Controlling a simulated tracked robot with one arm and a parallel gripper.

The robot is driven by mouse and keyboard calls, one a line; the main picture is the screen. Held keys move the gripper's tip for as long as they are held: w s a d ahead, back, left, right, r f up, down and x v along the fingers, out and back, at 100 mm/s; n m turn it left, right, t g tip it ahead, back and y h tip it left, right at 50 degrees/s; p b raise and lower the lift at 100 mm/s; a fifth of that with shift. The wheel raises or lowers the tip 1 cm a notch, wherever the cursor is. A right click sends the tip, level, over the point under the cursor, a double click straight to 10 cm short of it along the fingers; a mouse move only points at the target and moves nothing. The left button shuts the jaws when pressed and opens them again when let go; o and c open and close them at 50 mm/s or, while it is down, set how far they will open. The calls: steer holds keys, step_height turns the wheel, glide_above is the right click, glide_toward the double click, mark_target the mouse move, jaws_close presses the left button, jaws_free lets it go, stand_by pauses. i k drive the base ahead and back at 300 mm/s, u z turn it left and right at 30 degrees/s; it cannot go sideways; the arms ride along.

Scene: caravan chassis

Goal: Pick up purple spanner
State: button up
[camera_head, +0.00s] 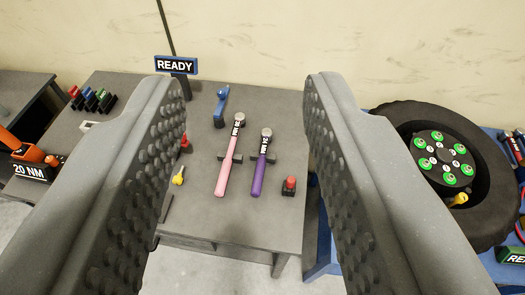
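The purple spanner (260,168) has a purple handle and a round grey head with a black and white label. It lies on dark rests on the grey table, its head toward the back, just right of the middle of the view. A similar pink spanner (228,162) lies close to its left. My gripper (247,92) is wide open with nothing between its studded fingers. Both spanners show in the gap between the fingers, further off and below. The left finger covers part of the table's left side.
A READY sign (176,65) stands at the table's back. A red button (289,185) is right of the purple spanner. A blue item (221,106) and a yellow item (178,176) lie left. A wheel (481,222) with green nuts stands at right.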

mark_target(267, 133)
steer(key=z, duration=0.1)
steer(key=i, duration=1)
steer(key=u, duration=0.1)
